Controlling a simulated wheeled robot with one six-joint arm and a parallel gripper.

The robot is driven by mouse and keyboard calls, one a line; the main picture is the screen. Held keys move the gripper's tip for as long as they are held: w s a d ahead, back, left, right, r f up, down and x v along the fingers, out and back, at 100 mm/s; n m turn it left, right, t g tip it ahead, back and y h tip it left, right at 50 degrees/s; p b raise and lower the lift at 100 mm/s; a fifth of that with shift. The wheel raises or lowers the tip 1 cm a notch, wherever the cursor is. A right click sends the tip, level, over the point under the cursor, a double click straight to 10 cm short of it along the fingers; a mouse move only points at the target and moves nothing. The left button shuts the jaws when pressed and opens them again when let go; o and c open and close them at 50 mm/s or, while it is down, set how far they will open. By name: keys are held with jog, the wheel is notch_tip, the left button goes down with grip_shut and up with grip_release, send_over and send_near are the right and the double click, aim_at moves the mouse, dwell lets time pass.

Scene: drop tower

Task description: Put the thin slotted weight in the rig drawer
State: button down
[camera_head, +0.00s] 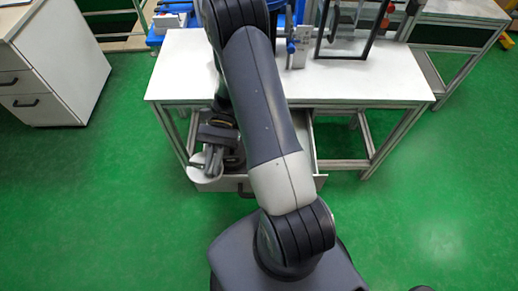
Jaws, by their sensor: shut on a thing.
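A pale grey round disc, which looks like the thin slotted weight (207,178), is at my gripper's tips (208,165). My gripper is shut on it, near the front left corner of the open rig drawer (303,184). The drawer is pulled out below the white bench. The disc overlaps the drawer's left front edge in this view; its height above the drawer I cannot tell. My arm crosses over the drawer and hides most of its inside. The disc's slot is not visible.
The white bench top (370,84) overhangs the drawer, with its metal legs on both sides. A black frame (318,40) and blue and grey fixtures stand at the back of the bench. A white cabinet (60,65) stands at the left. The green floor in front is clear.

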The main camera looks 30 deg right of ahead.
jog(key=s+d+f+n+g+h+b, duration=0.1)
jog(key=s+d+n+g+h, duration=0.15)
jog(key=d+n+h, duration=0.35)
jog(key=s+d+f+n+g+h+b, duration=0.1)
jog(key=s+d+f+n+h, duration=0.1)
jog(key=s+d+n+h, duration=0.5)
jog(key=w+d+n+t+h+b, duration=0.2)
jog(key=w+d+n+t+h, duration=0.25)
jog(key=d, duration=0.75)
jog(key=w+d+f+n+t+h+b, duration=0.2)
jog(key=w+d+n+h+b, duration=0.1)
jog(key=w+d+b, duration=0.15)
jog(key=shift+w+f+b, duration=0.2)
jog(key=shift+f+b, duration=0.6)
jog(key=shift+f, duration=3.85)
jog(key=shift+f, duration=0.2)
jog(key=c, duration=1.5)
grip_release()
